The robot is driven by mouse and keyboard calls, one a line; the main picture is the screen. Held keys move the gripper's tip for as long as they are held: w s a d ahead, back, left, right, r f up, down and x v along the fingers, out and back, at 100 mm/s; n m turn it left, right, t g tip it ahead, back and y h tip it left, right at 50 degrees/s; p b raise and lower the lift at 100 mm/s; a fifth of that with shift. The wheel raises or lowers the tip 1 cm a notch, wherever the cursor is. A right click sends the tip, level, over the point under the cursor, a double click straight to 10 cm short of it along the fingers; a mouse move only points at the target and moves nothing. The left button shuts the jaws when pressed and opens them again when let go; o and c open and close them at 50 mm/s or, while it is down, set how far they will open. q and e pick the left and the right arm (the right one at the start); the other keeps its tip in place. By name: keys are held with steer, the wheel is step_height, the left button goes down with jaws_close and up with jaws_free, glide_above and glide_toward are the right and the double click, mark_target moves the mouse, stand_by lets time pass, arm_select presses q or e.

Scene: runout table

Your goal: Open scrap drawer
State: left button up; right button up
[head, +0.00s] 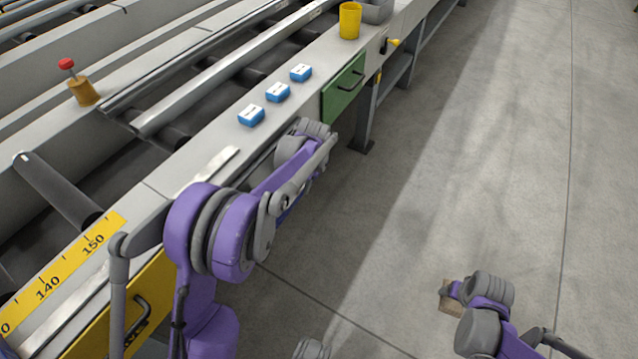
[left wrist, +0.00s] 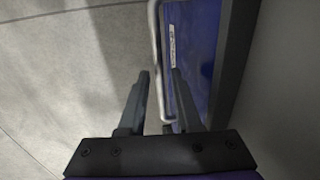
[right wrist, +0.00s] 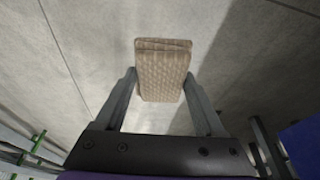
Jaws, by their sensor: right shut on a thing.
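A blue drawer front (left wrist: 200,45) with a small pale label shows in the left wrist view. A grey bar handle (left wrist: 159,70) runs along its left side. My left gripper (left wrist: 160,78) is open, with the handle bar between its two fingers; I cannot tell whether either finger touches it. In the head view my left arm covers most of this drawer. My right gripper (right wrist: 160,78) is shut on a tan, textured block (right wrist: 163,72). The block also shows in the head view (head: 450,298), held out over the floor, away from the table.
A green drawer (head: 343,88) and a yellow drawer (head: 127,312) sit in the table's side. Blue boxes (head: 278,92), a yellow cup (head: 350,20) and a red-knobbed post (head: 82,88) stand on top. The floor (head: 450,170) to the right is clear.

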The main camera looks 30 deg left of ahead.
arm_select(q)
jaws_close()
stand_by(1.2)
